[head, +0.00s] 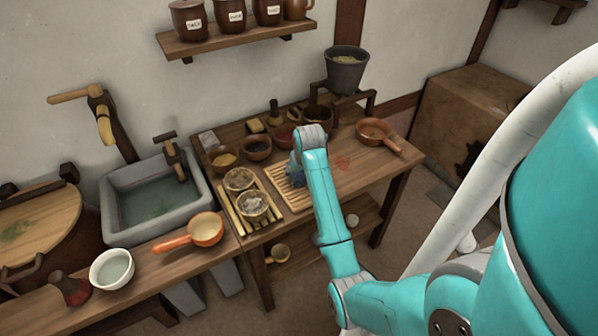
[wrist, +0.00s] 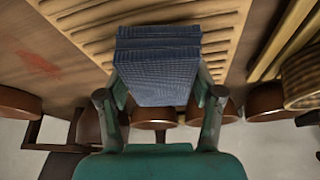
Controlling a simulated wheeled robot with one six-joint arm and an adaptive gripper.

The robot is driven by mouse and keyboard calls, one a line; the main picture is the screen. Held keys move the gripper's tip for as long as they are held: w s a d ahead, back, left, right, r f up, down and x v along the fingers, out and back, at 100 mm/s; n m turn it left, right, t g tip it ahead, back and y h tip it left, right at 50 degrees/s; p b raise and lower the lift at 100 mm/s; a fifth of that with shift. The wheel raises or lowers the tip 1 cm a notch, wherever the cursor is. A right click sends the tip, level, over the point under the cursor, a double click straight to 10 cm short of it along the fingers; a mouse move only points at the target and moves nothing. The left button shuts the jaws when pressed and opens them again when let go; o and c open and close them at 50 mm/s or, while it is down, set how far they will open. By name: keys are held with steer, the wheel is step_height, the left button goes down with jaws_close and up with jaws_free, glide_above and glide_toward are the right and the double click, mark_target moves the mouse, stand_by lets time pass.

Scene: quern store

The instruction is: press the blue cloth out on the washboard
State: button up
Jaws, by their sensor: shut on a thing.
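The blue cloth (wrist: 158,68) is a folded, dark blue checked pad between my two fingers in the wrist view. My gripper (wrist: 160,90) is shut on it. The washboard (wrist: 225,22) is a ribbed pale wooden board; the cloth is over it in the wrist view, and I cannot tell whether they touch. In the head view the washboard (head: 283,198) lies on the table, and a bit of the blue cloth (head: 296,176) shows beside my arm. My gripper is mostly hidden behind my arm there.
A slatted rack (head: 240,217) with two sieve-like bowls stands left of the washboard. Several small bowls (head: 257,148) line the back. A brown handled pan (head: 376,134) is at the right. A stone sink (head: 155,200) stands left. A red stain (head: 343,162) marks the table right of the board.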

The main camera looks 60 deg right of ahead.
steer(key=shift+f, duration=0.65)
stand_by(1.6)
steer(key=shift+r, duration=3.6)
